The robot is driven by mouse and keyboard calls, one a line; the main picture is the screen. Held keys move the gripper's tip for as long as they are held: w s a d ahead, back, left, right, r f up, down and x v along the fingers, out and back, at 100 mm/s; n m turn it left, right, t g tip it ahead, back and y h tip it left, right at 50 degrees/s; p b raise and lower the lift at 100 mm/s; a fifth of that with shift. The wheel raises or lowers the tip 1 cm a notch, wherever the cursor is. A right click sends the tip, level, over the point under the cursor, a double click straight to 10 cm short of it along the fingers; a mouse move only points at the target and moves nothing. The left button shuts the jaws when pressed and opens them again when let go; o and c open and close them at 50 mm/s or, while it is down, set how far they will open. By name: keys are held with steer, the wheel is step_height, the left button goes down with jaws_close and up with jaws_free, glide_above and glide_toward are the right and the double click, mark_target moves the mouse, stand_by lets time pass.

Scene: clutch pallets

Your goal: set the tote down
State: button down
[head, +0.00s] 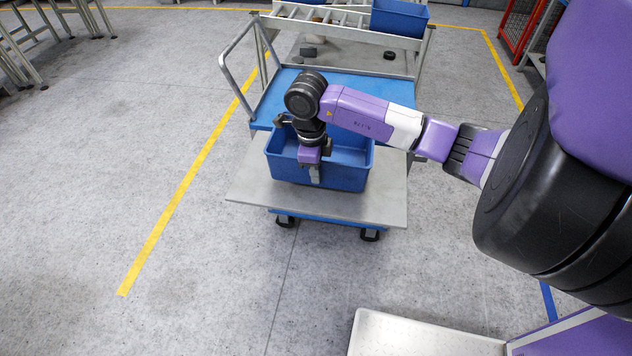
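A blue tote (340,178) is on or just above the grey board (258,197) on top of a blue cart; I cannot tell whether its base touches. It looks level. My gripper (315,172) points down at the tote's near wall, with a finger showing on the outer side of that wall. The tote's rim is between the fingers, and the gripper looks shut on it. My wrist hides part of the tote's inside and left side.
The blue cart (280,95) has a grey push handle at its left. A roller rack with another blue tote (400,18) stands behind it. Yellow floor lines run on both sides. A red mesh frame (520,25) is at the far right. Floor left of the cart is clear.

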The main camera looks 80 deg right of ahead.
steer(key=shift+f, duration=1.95)
steer(key=shift+f, duration=0.2)
steer(key=c, duration=1.6)
jaws_free()
steer(key=shift+c, duration=0.2)
steer(key=shift+r, duration=0.15)
